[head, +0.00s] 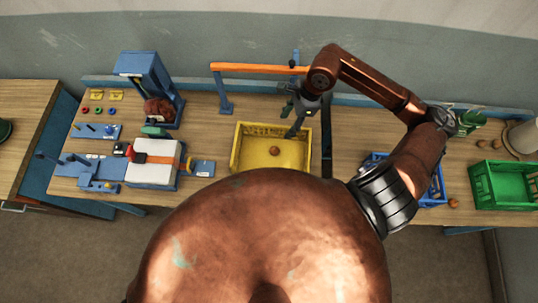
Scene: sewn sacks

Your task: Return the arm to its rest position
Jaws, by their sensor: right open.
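My right arm (375,85) is copper-coloured. It reaches up from the right of my body, bends at a high elbow and comes back left over the bench. My right gripper (290,121) points down and left at the back right part of the yellow crate (240,157). It is open, and I see nothing held in it. How high it is above the crate is hard to tell. A small brown round thing (274,151) lies in the crate, apart from the fingers. My left gripper is not in view.
An orange bar (250,67) on blue posts stands close behind the gripper. A blue crate (437,190) is partly hidden under my arm. A green crate (505,185) stands at the right. A sewing station (152,173) and a blue cabinet (140,65) stand left.

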